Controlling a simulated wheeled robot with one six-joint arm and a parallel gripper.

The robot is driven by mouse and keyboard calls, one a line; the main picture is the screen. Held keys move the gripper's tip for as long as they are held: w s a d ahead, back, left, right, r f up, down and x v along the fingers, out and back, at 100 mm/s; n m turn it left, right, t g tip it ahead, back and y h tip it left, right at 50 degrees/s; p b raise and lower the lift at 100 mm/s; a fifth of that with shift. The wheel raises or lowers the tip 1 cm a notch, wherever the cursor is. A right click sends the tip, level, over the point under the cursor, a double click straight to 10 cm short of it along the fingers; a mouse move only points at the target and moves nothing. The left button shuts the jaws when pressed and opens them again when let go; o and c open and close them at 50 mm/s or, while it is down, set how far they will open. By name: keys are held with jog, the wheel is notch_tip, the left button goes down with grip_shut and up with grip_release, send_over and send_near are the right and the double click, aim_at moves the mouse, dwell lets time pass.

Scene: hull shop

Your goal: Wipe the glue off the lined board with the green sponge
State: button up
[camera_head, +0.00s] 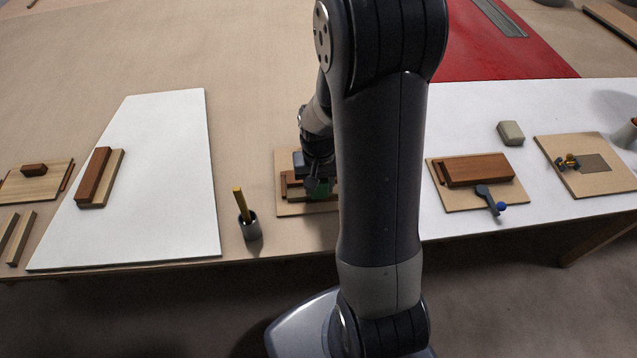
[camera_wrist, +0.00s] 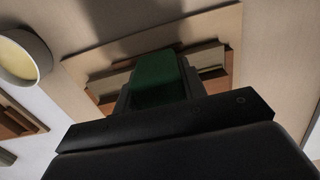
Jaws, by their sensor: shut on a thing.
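My gripper (camera_head: 318,186) is shut on the green sponge (camera_wrist: 155,78), which sits between its fingers in the wrist view. In the head view only a small green part of the sponge (camera_head: 321,188) shows, beside my arm. Below is a light wooden board (camera_head: 285,208) with brown strips on it; it also shows in the wrist view (camera_wrist: 228,28). My arm hides its right part. Whether the sponge touches the strips or the board, I cannot tell. No glue can be made out, and I cannot tell for sure which board is the lined one.
A dark cup (camera_head: 250,229) holding a yellow stick stands left of the board. Farther left lies a white panel (camera_head: 180,220) with brown blocks. Right of my arm, a board with a brown block (camera_head: 478,168), a grey-beige block (camera_head: 510,132) and another board (camera_head: 607,180) lie on white.

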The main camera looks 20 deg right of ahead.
jog(key=shift+f, duration=0.3)
jog(key=shift+r, duration=0.1)
